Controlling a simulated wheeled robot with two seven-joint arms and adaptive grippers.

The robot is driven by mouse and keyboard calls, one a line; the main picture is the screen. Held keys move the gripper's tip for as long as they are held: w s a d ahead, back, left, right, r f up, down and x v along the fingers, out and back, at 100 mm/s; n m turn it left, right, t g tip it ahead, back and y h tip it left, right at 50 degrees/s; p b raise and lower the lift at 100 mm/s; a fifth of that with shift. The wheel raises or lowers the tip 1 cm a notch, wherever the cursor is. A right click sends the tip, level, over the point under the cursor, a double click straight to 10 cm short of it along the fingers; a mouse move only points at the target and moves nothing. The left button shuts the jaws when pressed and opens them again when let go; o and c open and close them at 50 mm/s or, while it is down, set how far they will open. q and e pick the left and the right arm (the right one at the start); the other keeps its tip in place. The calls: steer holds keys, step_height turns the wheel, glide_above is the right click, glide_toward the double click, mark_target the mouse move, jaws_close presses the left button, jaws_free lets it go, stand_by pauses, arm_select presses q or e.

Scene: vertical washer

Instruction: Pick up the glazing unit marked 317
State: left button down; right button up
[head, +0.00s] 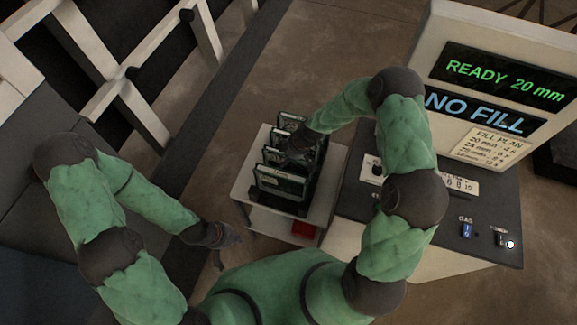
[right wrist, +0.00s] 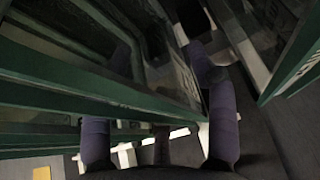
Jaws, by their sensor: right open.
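Several green-edged glazing units (head: 280,184) stand upright in a dark rack on a small white cart in the head view. Their white labels are too small to read, so I cannot tell which is 317. My right gripper (head: 297,155) is down among the units, its fingers partly hidden. In the right wrist view my right gripper (right wrist: 158,75) is open; a green-edged unit (right wrist: 85,85) crosses in front of its left finger. Another unit (right wrist: 290,70) with a partly cut-off label stands at the right. My left gripper (head: 222,238) hangs left of the cart, away from the units.
The cart (head: 243,188) has a lower shelf with a red item (head: 304,231). To its right stands a machine console (head: 475,210) with screens reading "READY 20 mm" and "NO FILL" and a fill plan note. A pale frame (head: 125,75) stands at the upper left.

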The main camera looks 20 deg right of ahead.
steer(key=shift+f+b, duration=0.25)
steer(key=shift+b, duration=0.35)
stand_by(0.6)
jaws_close()
steer(key=shift+w+r, duration=0.1)
